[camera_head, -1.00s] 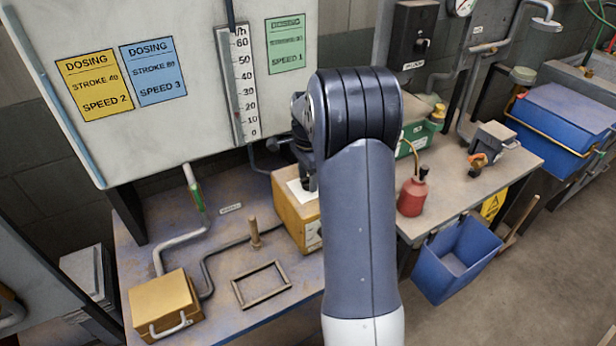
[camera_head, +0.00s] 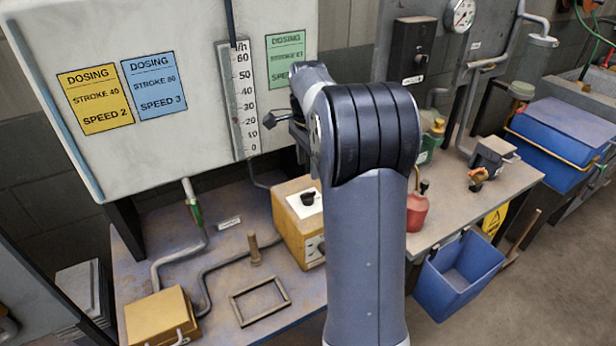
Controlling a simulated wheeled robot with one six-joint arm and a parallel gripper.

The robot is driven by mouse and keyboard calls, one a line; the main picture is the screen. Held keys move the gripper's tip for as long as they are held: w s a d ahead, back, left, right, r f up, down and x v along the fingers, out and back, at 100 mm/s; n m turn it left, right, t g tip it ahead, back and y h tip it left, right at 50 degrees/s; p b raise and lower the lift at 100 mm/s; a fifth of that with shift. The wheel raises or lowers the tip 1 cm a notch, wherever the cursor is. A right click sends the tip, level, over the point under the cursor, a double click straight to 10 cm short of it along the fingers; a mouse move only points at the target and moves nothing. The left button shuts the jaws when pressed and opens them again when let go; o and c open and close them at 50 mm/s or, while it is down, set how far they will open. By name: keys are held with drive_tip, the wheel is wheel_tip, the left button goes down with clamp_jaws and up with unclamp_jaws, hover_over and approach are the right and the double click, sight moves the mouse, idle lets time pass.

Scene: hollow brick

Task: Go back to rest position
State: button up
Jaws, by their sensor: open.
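My arm rises through the middle of the view and bends at a dark ribbed elbow. My arm covers the box's right side.
A white panel (camera_head: 200,60) with dosing labels and a scale stands close behind my gripper. The bench holds a yellow box (camera_head: 160,318), a wooden peg (camera_head: 254,250), an empty frame (camera_head: 260,300) and pipes. A red oil can (camera_head: 417,210) and blue bin (camera_head: 458,270) are right.

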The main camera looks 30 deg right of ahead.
sight(308, 193)
drive_tip(key=shift+r, duration=0.5)
drive_tip(key=shift+f, duration=0.15)
wheel_tip(308, 193, down, 11)
drive_tip(key=shift+r+p, duration=0.15)
drive_tip(key=shift+p, duration=0.35)
drive_tip(key=shift+r, duration=0.1)
